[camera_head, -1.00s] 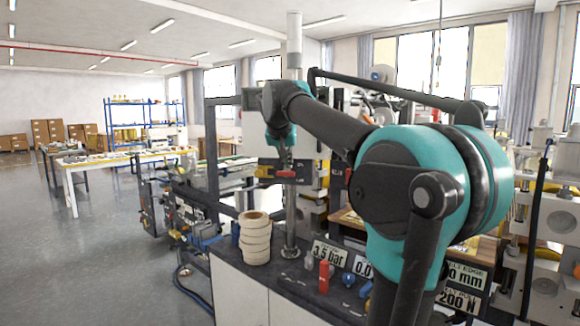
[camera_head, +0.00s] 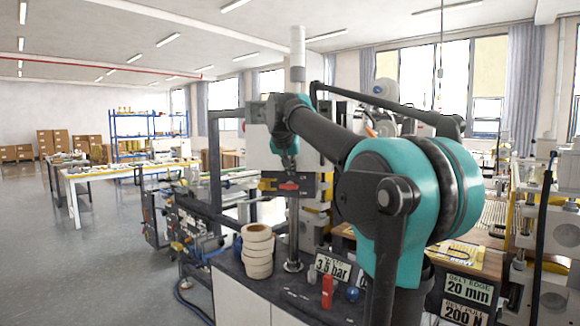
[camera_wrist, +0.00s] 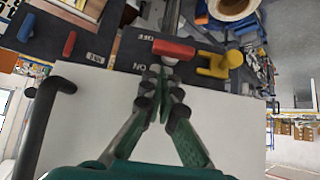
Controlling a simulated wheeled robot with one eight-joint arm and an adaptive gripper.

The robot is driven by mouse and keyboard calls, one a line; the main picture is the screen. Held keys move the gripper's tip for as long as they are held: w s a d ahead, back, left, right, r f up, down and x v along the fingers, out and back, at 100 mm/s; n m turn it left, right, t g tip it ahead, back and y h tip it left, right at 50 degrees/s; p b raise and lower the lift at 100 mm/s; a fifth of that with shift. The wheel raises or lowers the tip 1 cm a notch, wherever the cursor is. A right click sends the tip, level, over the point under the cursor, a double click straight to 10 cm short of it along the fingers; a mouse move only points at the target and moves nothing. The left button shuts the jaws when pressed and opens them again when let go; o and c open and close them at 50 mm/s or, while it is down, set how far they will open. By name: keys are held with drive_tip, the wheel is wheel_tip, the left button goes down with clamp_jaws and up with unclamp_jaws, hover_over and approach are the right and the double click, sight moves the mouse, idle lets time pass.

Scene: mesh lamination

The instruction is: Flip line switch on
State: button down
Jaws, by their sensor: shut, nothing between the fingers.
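The line switch is a red handle (camera_head: 289,186) on a dark panel (camera_head: 307,186) fixed to a vertical post.
A second, smaller red handle (camera_wrist: 70,43) shows at the left of the wrist view. A stack of tape rolls (camera_head: 257,250) stands on the dark bench top below the panel, with a red block (camera_head: 327,291) and sign plates to the right. Open floor lies left.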

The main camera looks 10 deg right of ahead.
sight(295, 184)
drive_tip(key=x, duration=0.5)
drive_tip(key=shift+w+d+f, duration=0.15)
drive_tip(key=shift+w+f, duration=0.05)
drive_tip(key=shift+f, duration=0.05)
